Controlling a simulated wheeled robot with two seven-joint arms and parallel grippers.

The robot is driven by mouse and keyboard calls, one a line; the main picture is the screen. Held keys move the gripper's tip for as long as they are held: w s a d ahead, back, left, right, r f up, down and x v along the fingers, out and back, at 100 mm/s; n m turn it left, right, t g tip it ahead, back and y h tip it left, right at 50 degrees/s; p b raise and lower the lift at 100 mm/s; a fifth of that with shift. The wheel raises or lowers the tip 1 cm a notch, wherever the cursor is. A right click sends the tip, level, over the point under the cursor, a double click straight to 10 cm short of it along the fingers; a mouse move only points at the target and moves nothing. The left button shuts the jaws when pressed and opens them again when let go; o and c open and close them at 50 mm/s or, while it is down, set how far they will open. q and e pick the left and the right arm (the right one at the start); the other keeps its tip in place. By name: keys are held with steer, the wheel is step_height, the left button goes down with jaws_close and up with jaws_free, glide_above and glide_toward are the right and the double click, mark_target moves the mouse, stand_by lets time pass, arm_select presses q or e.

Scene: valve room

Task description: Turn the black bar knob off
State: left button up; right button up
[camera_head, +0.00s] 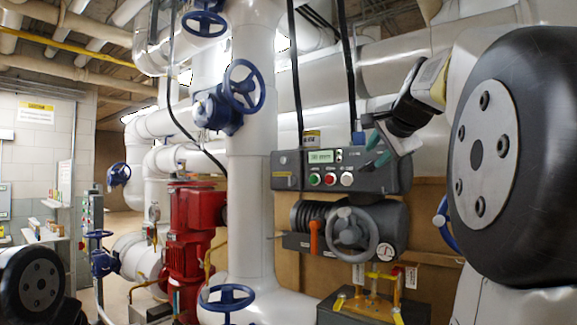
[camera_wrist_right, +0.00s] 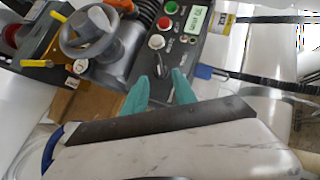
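The grey control panel (camera_head: 286,162) is mounted on the wall in front of me, with a green-lit display and round buttons. My right gripper (camera_head: 379,150) is at its right end in the head view, and its teal fingers show apart. I cannot tell contact. My left gripper is out of view.
A grey handwheel valve (camera_head: 352,232) with an orange lever sits below the panel. Green, red and white buttons (camera_head: 347,179) are left of my right gripper. A blue connector (camera_wrist_right: 204,71) is close to the fingers. Red pump (camera_head: 190,235) and white pipes stand left.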

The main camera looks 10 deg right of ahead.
mark_target(369, 163)
steer(key=x, duration=0.7)
jaws_close()
